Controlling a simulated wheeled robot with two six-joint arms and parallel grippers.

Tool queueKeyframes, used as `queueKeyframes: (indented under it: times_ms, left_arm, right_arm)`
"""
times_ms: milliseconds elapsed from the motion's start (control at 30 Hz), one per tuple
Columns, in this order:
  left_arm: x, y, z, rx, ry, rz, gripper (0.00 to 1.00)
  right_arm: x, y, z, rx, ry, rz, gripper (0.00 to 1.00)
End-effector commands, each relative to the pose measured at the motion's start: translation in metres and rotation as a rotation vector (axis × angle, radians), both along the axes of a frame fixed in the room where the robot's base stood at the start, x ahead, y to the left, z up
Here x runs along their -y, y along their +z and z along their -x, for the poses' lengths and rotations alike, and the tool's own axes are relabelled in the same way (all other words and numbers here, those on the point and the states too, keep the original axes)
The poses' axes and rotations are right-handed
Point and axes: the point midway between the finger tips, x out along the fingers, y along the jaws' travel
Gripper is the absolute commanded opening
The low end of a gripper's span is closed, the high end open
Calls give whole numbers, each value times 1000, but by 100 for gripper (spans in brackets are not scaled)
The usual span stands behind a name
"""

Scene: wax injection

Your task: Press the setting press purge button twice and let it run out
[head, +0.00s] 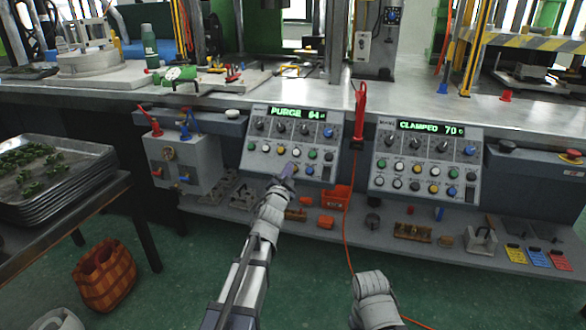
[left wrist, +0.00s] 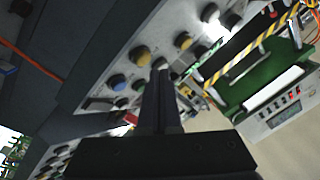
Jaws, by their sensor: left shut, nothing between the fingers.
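The left control panel (head: 262,150) stands on the bench front, and its green display (head: 298,114) reads "PURGE 64". Knobs and coloured buttons fill its face; their labels are too small to read, so I cannot tell which is the purge button. My left gripper (head: 288,171) is shut and empty, its tips in front of the panel's lower button rows. In the left wrist view, the closed fingers (left wrist: 160,72) end close to a yellow button (left wrist: 141,56) and hide part of the panel. I cannot tell whether they touch anything.
A second panel (head: 428,160) to the right reads "CLAMPED 70". A red-handled tool (head: 360,112) hangs between the panels on an orange cord. A lower shelf (head: 330,232) holds small parts and an orange bin (head: 335,198). A tray stack (head: 65,185) stands at left.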

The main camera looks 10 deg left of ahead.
Motion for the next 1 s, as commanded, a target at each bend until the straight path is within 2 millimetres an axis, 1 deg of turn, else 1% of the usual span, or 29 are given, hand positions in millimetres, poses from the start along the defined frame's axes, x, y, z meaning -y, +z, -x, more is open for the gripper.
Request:
queueKeyframes:
  times_ms: [33,200,467,1000]
  left_arm:
    - [0,5,4,0,0,0,0]
    - [-1,16,17,1,1,0,0]
    - [-1,30,34,0,0,0,0]
    - [-1,29,35,0,0,0,0]
  right_arm:
    - [0,5,0,0,0,0,50]
    - [0,16,0,0,0,0,50]
    - [0,30,0,0,0,0,50]
    - [0,29,0,0,2,1,50]
